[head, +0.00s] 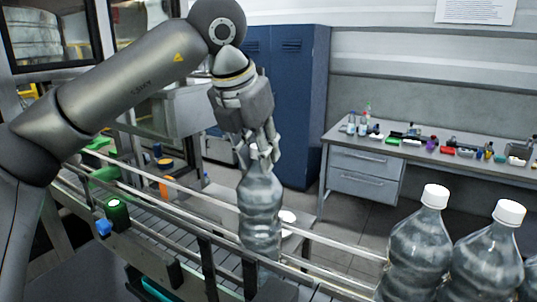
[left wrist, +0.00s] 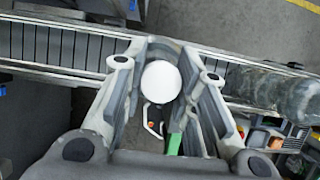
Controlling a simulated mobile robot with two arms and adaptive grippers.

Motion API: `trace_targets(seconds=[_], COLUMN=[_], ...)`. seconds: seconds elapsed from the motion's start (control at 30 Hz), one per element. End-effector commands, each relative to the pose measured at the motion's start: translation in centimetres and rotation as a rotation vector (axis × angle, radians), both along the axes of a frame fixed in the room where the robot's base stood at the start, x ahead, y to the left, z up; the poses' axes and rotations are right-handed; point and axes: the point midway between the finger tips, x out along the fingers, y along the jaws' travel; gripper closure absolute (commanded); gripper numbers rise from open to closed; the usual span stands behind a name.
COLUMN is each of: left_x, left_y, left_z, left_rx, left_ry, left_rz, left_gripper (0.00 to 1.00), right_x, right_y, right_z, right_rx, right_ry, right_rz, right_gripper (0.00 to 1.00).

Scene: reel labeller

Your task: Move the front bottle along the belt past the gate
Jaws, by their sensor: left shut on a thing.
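The front bottle (head: 260,208), clear with a ribbed waist, stands roughly upright between the rails of the belt (head: 150,222). My left gripper (head: 262,150) comes down from above and is shut on the bottle's neck. In the left wrist view, the white cap (left wrist: 160,82) sits between the fingers, over the belt (left wrist: 50,46). Two more capped bottles, one nearer (head: 418,252) and one further right (head: 488,258), stand behind it on the right. I cannot clearly pick out the gate. My right gripper is not in view.
Metal guard rails (head: 335,243) run along the belt. A green round part (head: 117,213) and a blue knob (head: 103,228) sit at the near side on the left. The belt just left of the held bottle looks clear. A cluttered workbench (head: 420,150) stands behind.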

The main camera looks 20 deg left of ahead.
Motion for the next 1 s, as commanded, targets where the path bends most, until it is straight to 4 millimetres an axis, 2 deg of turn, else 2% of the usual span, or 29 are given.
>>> trace_targets(seconds=[0.17, 0.47, 1.0], left_x=[0.16, 0.17, 0.16], left_y=[0.7, 0.75, 0.72], left_z=[0.39, 0.39, -0.51], left_rx=[-0.005, -0.004, -0.004], left_ry=[-0.009, -0.008, -0.006], left_rz=[0.001, 0.0, 0.0], left_gripper=[1.0, 1.0, 1.0], right_x=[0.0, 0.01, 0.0], right_y=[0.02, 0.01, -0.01], right_z=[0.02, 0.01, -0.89], right_rx=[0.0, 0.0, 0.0], right_ry=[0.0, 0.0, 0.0], right_rz=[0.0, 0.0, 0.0], right_gripper=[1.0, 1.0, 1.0])
